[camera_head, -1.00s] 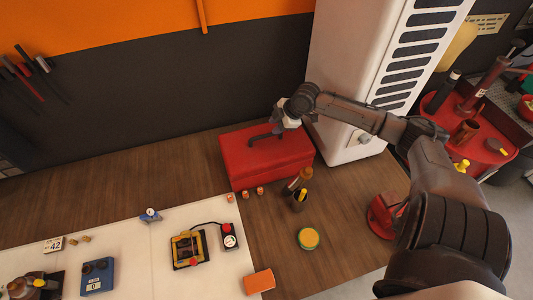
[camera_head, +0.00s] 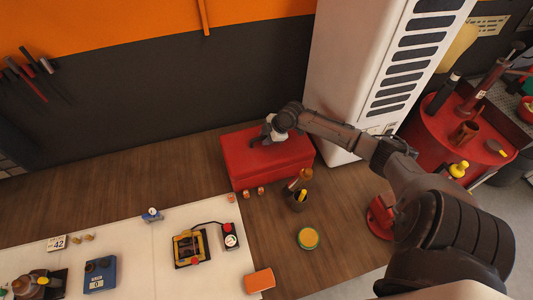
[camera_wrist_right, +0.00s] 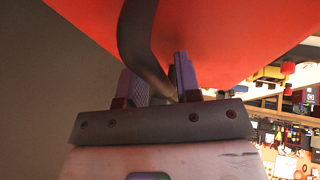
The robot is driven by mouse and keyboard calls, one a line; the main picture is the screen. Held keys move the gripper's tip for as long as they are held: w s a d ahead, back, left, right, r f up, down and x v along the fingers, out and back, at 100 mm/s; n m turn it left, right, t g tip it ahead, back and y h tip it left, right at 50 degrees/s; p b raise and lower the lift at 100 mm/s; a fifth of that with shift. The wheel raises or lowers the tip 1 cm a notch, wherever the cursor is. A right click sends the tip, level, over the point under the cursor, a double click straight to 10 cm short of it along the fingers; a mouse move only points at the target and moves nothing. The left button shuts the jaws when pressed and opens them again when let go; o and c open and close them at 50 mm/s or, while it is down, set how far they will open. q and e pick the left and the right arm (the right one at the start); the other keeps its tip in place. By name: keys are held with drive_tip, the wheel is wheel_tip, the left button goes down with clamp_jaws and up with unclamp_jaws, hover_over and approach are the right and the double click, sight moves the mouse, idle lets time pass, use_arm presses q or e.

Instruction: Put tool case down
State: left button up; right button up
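The tool case is a red box (camera_head: 285,156) standing on the wooden bench below the white cabinet. It looks level, with its base on the wood. My right gripper (camera_head: 268,138) is at the top of the case, over its dark handle. In the right wrist view, the handle (camera_wrist_right: 138,32) runs between the two fingers of my right gripper (camera_wrist_right: 165,82), which look closed around it. The red case (camera_wrist_right: 230,30) fills the upper part of that view. In the head view the gripper hides most of the handle. My left gripper is out of view.
A dark cup with tools (camera_head: 298,200), small copper pieces (camera_head: 248,194) and a round green-orange tin (camera_head: 308,238) stand in front of the case. The white cabinet (camera_head: 350,75) rises close behind it at right. Bare wood (camera_head: 130,170) lies to the left.

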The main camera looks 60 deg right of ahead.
drive_tip(key=shift+f, duration=0.1)
idle(0.4)
clamp_jaws()
idle(1.2)
drive_tip(key=shift+r, duration=0.2)
